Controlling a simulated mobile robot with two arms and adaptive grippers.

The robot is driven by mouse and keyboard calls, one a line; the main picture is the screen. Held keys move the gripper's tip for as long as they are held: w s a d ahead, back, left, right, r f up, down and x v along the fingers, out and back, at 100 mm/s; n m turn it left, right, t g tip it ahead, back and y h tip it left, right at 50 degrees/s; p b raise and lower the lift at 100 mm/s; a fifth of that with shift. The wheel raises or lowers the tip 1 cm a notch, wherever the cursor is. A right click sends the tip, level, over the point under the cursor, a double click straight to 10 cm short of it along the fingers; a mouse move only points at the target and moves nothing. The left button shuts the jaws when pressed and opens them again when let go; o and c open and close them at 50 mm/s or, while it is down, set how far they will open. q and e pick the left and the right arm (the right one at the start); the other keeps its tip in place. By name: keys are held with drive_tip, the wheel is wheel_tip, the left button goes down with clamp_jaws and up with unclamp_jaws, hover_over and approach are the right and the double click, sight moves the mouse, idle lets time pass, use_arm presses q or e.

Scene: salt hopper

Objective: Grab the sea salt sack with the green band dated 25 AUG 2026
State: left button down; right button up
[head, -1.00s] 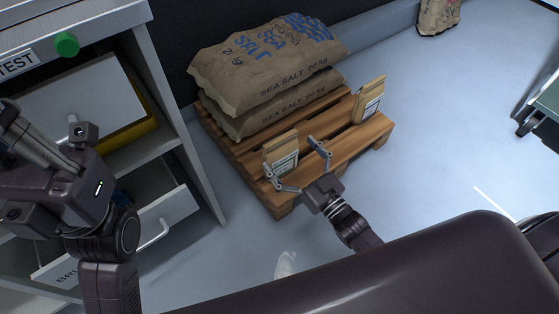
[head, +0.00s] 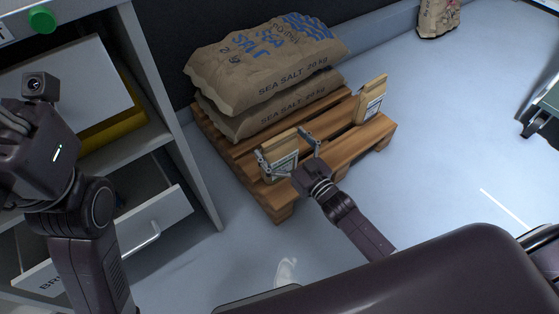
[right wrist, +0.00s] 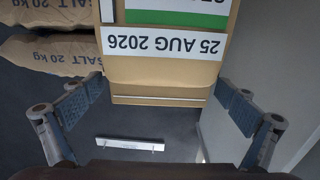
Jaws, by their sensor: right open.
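A small brown sea salt sack (head: 281,160) with a white label stands on the front left part of the pallet. In the right wrist view this sack (right wrist: 160,72) shows a green band and the upside-down date 25 AUG 2026. My right gripper (head: 286,151) is open, with one finger at each side of this sack; its fingers also show in the right wrist view (right wrist: 158,106). I see no grip on the sack. A second small sack (head: 371,100) stands further right on the pallet; its date is too small to read. My left gripper (head: 14,122) is at the left edge, its fingers unclear.
Two large sea salt sacks (head: 265,65) lie stacked at the back of the wooden pallet (head: 340,150). A cabinet (head: 195,170) with open drawers stands at the left. Another sack (head: 438,18) stands far back right. The floor right of the pallet is clear.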

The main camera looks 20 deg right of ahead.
drive_tip(key=shift+c, duration=0.6)
drive_tip(key=c, duration=1.8)
drive_tip(key=shift+r, duration=0.3)
drive_tip(key=shift+c, duration=0.3)
